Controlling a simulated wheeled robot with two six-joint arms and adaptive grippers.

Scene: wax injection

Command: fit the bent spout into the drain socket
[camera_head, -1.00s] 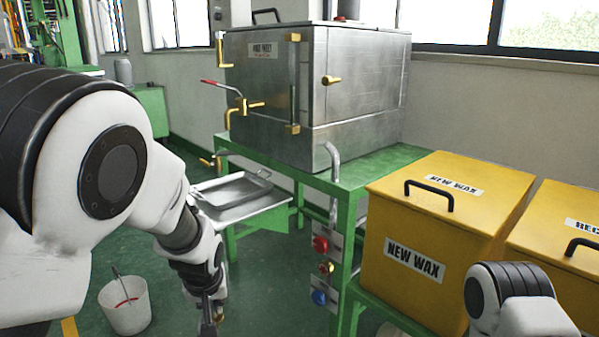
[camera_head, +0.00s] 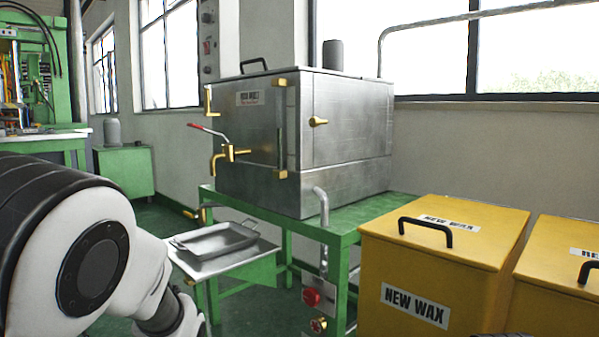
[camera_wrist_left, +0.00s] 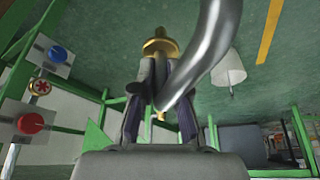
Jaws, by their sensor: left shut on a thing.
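The bent spout, a smooth grey curved tube (camera_wrist_left: 208,55), shows in the left wrist view. A brass fitting (camera_wrist_left: 160,46) shows beyond the fingertips, seemingly part of the spout. My left gripper (camera_wrist_left: 156,88) is shut on the spout, whose tube passes in front of the fingers and hides part of them. In the head view my left arm (camera_head: 95,265) fills the lower left, with its gripper below the frame. A brass outlet (camera_head: 192,214) low beside the tank stand may be the drain socket; its opening cannot be made out. My right gripper is out of view.
The steel wax tank (camera_head: 345,125) stands on a green table (camera_head: 375,212). A metal tray (camera_head: 205,262) sits on a low stand in front. Yellow wax boxes (camera_head: 440,265) stand at right. A white bucket (camera_wrist_left: 229,70) is on the floor.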

